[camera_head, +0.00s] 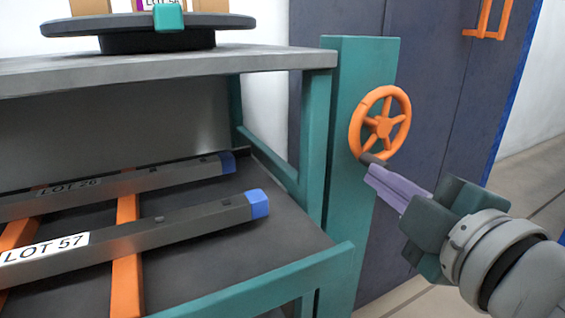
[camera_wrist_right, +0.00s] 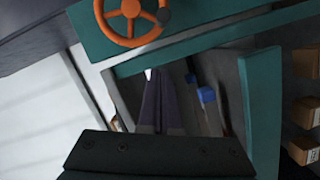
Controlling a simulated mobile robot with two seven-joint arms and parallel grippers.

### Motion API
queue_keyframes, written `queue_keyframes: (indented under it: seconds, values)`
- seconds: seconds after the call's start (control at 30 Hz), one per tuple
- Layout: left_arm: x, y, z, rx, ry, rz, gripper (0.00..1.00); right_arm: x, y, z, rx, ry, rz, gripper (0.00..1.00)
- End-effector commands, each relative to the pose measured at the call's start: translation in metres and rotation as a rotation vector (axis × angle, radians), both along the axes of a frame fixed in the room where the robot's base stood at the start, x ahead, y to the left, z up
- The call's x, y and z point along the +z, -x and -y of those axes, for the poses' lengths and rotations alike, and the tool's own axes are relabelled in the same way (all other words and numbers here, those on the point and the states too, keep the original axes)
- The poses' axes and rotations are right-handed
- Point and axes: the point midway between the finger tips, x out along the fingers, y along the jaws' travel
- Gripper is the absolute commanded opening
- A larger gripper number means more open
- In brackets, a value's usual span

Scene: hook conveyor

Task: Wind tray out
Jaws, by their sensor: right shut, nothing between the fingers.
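An orange handwheel (camera_head: 383,126) is mounted on the teal post at the right of the bench. Its dark crank handle (camera_head: 370,159) sticks out at the lower left of the rim. My right gripper (camera_head: 375,177) is shut and empty, with its purple-grey fingertips close to the handle. In the right wrist view the handwheel (camera_wrist_right: 130,10) and dark handle (camera_wrist_right: 163,16) lie above the fingertips (camera_wrist_right: 154,74), apart from them in the picture. A dark tray-like surface (camera_head: 190,265) lies low in the bench frame, under the bars. My left gripper is not in view.
Grey bars with blue ends, labelled LOT 57 (camera_head: 150,236) and LOT 26 (camera_head: 120,188), lie across orange rails (camera_head: 127,270). A teal frame rail (camera_head: 270,283) runs in front. A dark cabinet (camera_head: 440,110) stands behind the wheel. A round turntable (camera_head: 140,24) sits on top.

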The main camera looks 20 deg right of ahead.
Motion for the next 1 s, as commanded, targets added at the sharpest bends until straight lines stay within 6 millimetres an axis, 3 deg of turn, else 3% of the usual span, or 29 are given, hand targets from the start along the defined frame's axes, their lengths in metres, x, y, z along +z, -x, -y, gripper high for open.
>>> queue_keyframes:
  seconds: [0.1, 0.3, 0.6, 1.0]
  values:
    - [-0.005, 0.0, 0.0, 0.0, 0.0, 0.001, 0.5, -0.003, -0.026, 0.004, 0.001, 0.004, 0.004, 0.0]
    - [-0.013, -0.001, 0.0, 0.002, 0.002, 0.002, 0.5, -0.01, -0.06, 0.014, -0.002, 0.007, -0.001, 0.0]
    - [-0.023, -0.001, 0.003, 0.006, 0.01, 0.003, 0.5, -0.022, -0.06, 0.043, 0.0, 0.004, -0.002, 0.0]
    - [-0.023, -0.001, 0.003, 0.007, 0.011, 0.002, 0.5, -0.022, -0.06, 0.045, 0.001, 0.003, -0.001, 0.0]
